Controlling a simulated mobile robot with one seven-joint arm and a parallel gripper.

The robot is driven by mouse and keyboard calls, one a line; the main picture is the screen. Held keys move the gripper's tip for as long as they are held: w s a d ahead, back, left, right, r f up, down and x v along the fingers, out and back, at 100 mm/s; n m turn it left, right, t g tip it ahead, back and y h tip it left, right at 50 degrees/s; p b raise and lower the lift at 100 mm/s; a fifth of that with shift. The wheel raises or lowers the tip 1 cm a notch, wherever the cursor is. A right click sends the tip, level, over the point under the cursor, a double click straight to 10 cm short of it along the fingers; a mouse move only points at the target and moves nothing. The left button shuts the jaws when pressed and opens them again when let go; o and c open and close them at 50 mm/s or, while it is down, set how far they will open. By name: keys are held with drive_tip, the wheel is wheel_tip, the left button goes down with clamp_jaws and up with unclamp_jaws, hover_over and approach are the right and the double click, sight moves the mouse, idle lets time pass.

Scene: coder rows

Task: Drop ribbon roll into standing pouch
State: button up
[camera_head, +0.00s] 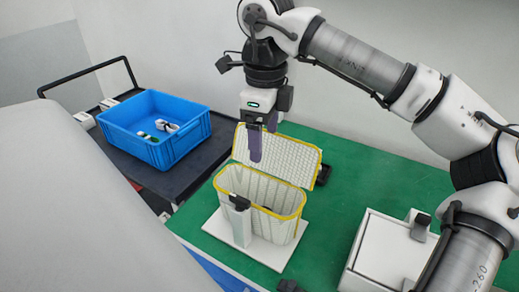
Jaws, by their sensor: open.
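The standing pouch (228,187) is a pale, ribbed container with a yellow rim. It stands open on a white base plate on the green table, its yellow-edged lid (297,158) tilted up at the back. My gripper (263,142), with purple fingers, points down above the back of the pouch, in front of the lid. It is open and I see nothing held between its fingers. I cannot identify the ribbon roll for certain.
A blue crate (182,147) with a few small white and green things stands on a dark cart (112,161) at the left. A white post (240,224) with a black top stands at the pouch's front. A white box (384,256) sits at right.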

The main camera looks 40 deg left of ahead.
wheel_tip(320, 180, up, 8)
idle(0.6)
